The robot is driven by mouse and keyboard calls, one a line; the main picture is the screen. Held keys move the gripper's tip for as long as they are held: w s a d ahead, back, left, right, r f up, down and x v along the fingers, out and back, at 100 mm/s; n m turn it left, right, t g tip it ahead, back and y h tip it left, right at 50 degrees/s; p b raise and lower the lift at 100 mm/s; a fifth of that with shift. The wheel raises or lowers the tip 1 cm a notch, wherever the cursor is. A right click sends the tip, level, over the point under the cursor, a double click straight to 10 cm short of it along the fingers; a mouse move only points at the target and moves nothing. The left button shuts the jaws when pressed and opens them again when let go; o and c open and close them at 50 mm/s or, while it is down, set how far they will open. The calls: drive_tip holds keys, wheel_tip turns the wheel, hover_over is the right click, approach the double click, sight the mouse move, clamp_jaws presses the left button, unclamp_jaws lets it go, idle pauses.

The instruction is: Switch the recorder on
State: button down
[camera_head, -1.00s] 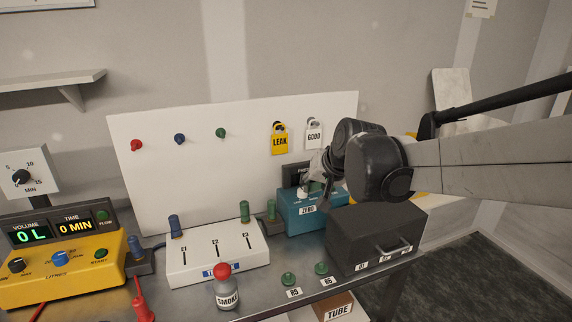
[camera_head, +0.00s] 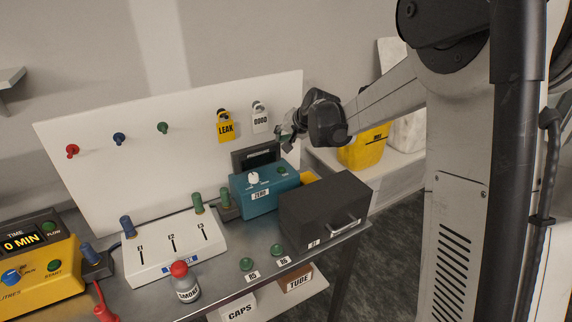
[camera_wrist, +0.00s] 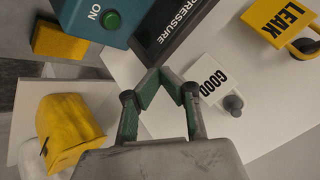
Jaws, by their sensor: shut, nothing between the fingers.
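The recorder appears to be the teal box (camera_head: 262,203) with a white knob, a ZERO label and a green button (camera_head: 283,170). In the wrist view the same box (camera_wrist: 75,22) shows that green button (camera_wrist: 112,20) beside the word ON. A dark PRESSURE panel (camera_head: 246,160) stands behind the box; its lettering also shows in the wrist view (camera_wrist: 172,38). I cannot tell whether its screen is lit. My gripper (camera_head: 287,140) is shut and empty, above and behind the box's right end, apart from the button. In the wrist view its green fingertips (camera_wrist: 162,76) meet near the PRESSURE panel.
The LEAK tag (camera_head: 226,127) and GOOD tag (camera_head: 261,120) hang on the white board close to my gripper. A black drawer box (camera_head: 305,208) stands in front right of the teal box.

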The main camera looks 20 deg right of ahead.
idle(0.4)
drive_tip(key=b, duration=0.4)
hover_over(282, 169)
wheel_tip(282, 169, down, 8)
drive_tip(key=shift+w+r, duration=0.15)
drive_tip(key=shift+r, duration=0.05)
drive_tip(key=shift+f+b, duration=0.65)
idle(0.8)
drive_tip(key=shift+f+b, duration=0.4)
drive_tip(key=shift+b, duration=0.1)
drive_tip(key=shift+f+b, duration=0.35)
drive_tip(key=shift+f, duration=0.05)
idle(0.6)
drive_tip(key=shift+r, duration=0.1)
drive_tip(key=shift+r+p, duration=0.35)
drive_tip(key=shift+r, duration=0.4)
drive_tip(key=shift+r, duration=0.1)
